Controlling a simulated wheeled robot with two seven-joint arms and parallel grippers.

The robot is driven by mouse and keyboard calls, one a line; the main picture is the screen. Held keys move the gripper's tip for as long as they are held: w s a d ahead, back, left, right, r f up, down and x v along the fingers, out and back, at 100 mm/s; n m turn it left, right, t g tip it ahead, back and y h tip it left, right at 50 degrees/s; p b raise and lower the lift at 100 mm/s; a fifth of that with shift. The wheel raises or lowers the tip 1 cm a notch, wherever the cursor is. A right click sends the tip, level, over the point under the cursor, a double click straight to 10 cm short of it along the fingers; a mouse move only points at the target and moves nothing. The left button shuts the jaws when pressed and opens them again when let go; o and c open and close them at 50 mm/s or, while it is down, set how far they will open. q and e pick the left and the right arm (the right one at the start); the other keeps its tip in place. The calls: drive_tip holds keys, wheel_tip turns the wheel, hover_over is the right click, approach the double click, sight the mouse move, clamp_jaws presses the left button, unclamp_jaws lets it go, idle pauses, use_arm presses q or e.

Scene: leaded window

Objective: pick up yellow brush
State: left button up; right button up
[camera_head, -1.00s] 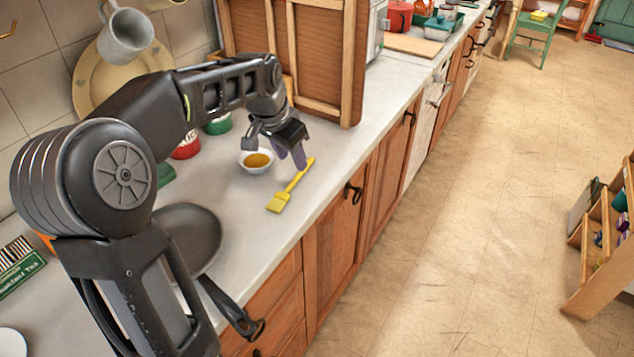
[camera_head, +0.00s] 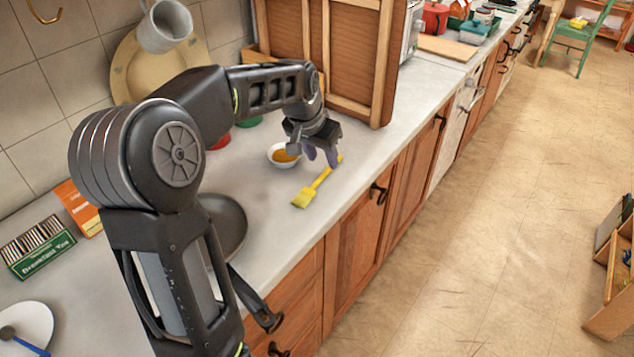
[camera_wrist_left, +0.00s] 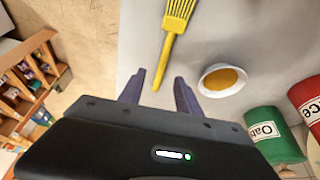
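The yellow brush (camera_head: 312,191) lies flat on the counter near its front edge, bristle head toward the bottom left of the head view and handle toward my left gripper. My left gripper (camera_head: 322,158) is over the handle's end, fingers pointing down. In the left wrist view the brush (camera_wrist_left: 172,32) runs down from the top edge. Its handle tip lies between the two open fingers (camera_wrist_left: 159,92), and neither finger appears to touch it. Whether the fingertips are level with the handle is hard to tell. My right gripper is out of view.
A white bowl of amber liquid (camera_head: 283,156) stands close beside the left gripper. A dark pan (camera_head: 228,222) sits nearer on the counter. A wooden cabinet (camera_head: 345,60) stands behind the gripper.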

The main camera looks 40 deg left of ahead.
sight(327, 169)
use_arm(q)
drive_tip(key=shift+p+x, duration=0.55)
drive_tip(key=shift+x, duration=2.1)
drive_tip(key=shift+w+a+r, duration=0.1)
clamp_jaws()
